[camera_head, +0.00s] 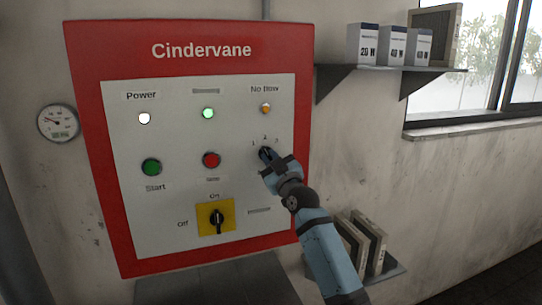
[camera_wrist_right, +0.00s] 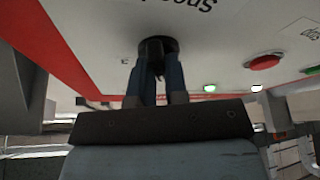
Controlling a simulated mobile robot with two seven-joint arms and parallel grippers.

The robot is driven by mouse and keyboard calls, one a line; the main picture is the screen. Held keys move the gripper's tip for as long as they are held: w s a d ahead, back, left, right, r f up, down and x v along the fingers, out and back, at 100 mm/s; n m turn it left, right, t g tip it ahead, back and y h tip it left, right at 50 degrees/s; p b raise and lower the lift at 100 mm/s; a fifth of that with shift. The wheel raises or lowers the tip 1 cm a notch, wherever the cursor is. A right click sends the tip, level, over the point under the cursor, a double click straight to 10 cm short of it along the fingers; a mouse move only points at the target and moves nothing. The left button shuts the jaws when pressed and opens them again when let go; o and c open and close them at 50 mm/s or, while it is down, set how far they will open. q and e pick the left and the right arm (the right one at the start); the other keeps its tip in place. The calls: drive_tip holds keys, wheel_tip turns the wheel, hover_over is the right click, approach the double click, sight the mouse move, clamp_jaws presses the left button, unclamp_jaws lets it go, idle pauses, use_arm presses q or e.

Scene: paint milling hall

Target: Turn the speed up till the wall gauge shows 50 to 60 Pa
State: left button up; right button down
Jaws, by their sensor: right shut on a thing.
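The red Cindervane control panel (camera_head: 88,130) hangs on the wall with a white face. My right gripper (camera_head: 268,156) is shut on the black speed knob (camera_wrist_right: 158,46), which has the marks 1, 2 and 3 around it in the head view. In the right wrist view both fingers of the gripper (camera_wrist_right: 158,75) close on the knob's sides, below an upside-down "Speed" label that is partly cut off. Which mark the knob points to is hidden by the gripper. The round wall gauge (camera_head: 58,122) is left of the panel; its needle points to the left, and its figures are too small to read.
The panel has a green start button (camera_head: 151,167), a red button (camera_head: 211,160) and a yellow-backed rotary switch (camera_head: 217,219) turned to On. The white and green lamps look lit; the No flow lamp (camera_head: 265,108) is amber. Shelves with boxes (camera_head: 392,45) and filter frames (camera_head: 362,240) are at right.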

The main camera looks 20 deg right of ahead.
use_arm(q)
wheel_tip(320, 180, up, 4)
drive_tip(key=p, duration=0.3)
drive_tip(key=shift+f, duration=0.15)
use_arm(e)
drive_tip(key=m+h, duration=0.1)
drive_tip(key=m, duration=0.2)
drive_tip(key=m+t+h, duration=0.1)
drive_tip(key=m+h, duration=0.1)
drive_tip(key=m, duration=0.2)
drive_tip(key=shift+a, duration=0.15)
drive_tip(key=shift+h, duration=0.4)
use_arm(q)
drive_tip(key=shift+f, duration=0.1)
use_arm(e)
drive_tip(key=c, duration=1.1)
unclamp_jaws()
drive_tip(key=shift+c, duration=0.2)
